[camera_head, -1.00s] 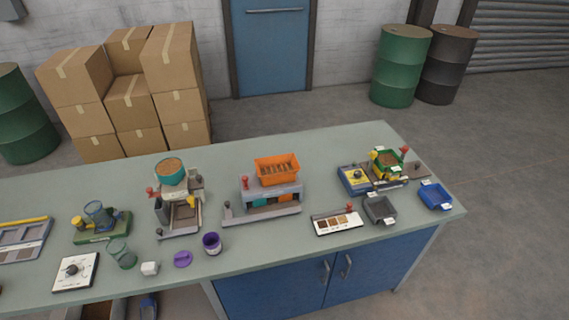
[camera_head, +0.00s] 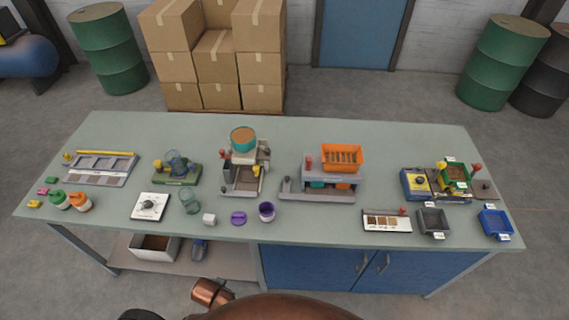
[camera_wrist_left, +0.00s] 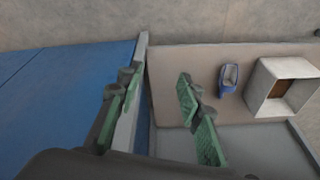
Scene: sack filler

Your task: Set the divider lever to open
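No lever is marked as the divider, so I cannot tell which it is. Levers with red knobs show in the head view: one (camera_head: 309,161) left of the orange hopper (camera_head: 342,156), one (camera_head: 476,168) beside the green hopper unit (camera_head: 455,174), and one (camera_head: 226,154) on the teal-topped machine (camera_head: 243,137). Their settings are too small to read. My left gripper (camera_wrist_left: 157,88) is open and empty in the left wrist view, its green fingers apart, below table height by the blue cabinet (camera_wrist_left: 65,90). It touches no lever. My right gripper is not in view.
The table (camera_head: 330,125) has a clear strip along its back. Small cups, a dial box (camera_head: 149,206) and trays stand along its front. A lower shelf (camera_wrist_left: 170,65) holds a blue scoop (camera_wrist_left: 228,77) and a white bin (camera_wrist_left: 278,88). Cartons (camera_head: 215,60) stand behind the table.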

